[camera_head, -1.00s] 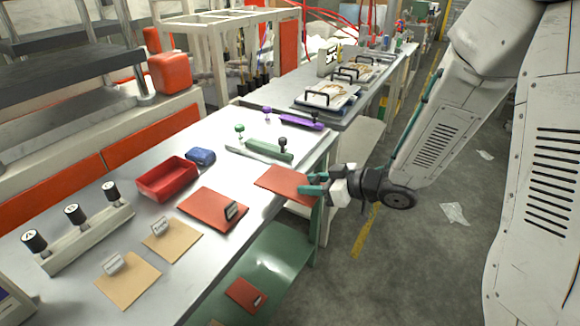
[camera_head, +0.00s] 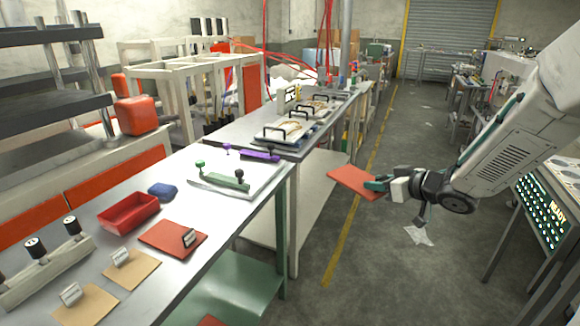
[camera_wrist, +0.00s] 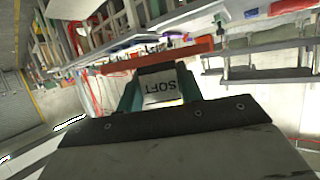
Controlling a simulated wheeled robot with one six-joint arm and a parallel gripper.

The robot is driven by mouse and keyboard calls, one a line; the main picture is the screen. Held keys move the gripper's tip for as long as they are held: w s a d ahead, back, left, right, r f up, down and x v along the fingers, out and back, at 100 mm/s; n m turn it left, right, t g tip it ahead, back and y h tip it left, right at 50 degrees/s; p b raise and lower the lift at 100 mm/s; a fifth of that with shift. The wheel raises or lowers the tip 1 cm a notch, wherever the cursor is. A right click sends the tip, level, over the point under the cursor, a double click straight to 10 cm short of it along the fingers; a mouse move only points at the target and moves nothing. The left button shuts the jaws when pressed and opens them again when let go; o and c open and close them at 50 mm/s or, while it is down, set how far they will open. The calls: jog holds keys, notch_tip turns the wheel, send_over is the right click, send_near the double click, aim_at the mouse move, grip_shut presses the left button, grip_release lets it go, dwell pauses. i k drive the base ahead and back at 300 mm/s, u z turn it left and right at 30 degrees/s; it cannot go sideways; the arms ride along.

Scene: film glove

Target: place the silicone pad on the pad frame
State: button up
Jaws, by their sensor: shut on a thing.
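My gripper (camera_head: 376,186) is shut on the near end of a flat orange-red silicone pad (camera_head: 350,181). The pad sticks out beyond the fingers to the left, over the floor of the aisle, clear of the tables. In the wrist view, my gripper (camera_wrist: 158,92) has teal fingers on both sides of a white tag marked SOFT (camera_wrist: 159,88), with an orange-red strip of the pad (camera_wrist: 190,49) behind it. A pale plate (camera_head: 228,169) with a green bar and a purple bar lies on the near table; it looks like the pad frame, but I cannot be sure.
The near table (camera_head: 185,275) also holds another red pad (camera_head: 165,236) with a label, a red tray (camera_head: 128,213), a blue cloth (camera_head: 162,191) and tan sheets (camera_head: 135,272). A second table (camera_head: 240,131) stands behind. A lit panel (camera_head: 543,212) is at right. The aisle floor is open.

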aim_at(245, 170)
jog(key=z, duration=0.3)
jog(key=i, duration=1.3)
jog(key=u, duration=1.3)
